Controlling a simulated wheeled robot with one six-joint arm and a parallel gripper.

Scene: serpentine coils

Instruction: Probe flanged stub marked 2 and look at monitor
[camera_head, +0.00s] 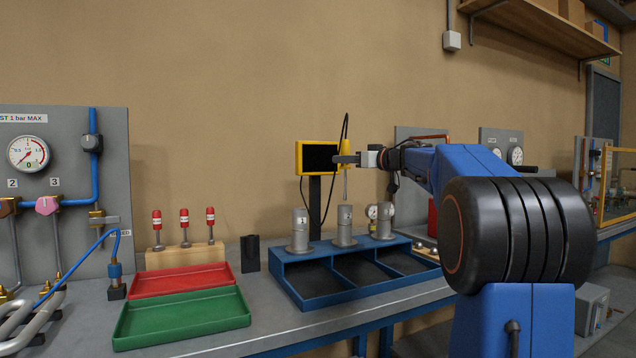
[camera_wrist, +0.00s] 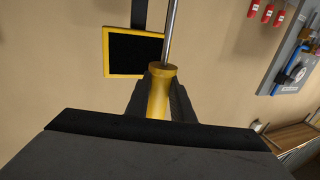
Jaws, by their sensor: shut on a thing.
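My gripper (camera_head: 352,159) is shut on the yellow handle of a probe (camera_wrist: 159,95), which has a thin metal rod and a black cable. In the head view the rod points down over the middle flanged stub marked 2 (camera_head: 345,228). The rod tip seems to be at or just above the stub's top; I cannot tell if it touches. The stub marked 1 (camera_head: 300,232) stands to its left and a third stub (camera_head: 385,222) to its right. The yellow-framed monitor (camera_head: 317,158) stands behind on a dark post. Its screen is black; it also shows in the wrist view (camera_wrist: 136,52).
The stubs stand on a blue rack (camera_head: 350,294) with open compartments. A red tray (camera_head: 180,281), a green tray (camera_head: 182,318), a dark upright holder (camera_head: 250,254) and a wooden block with red-topped pins (camera_head: 186,257) are to the left. A gauge panel (camera_head: 60,200) stands far left.

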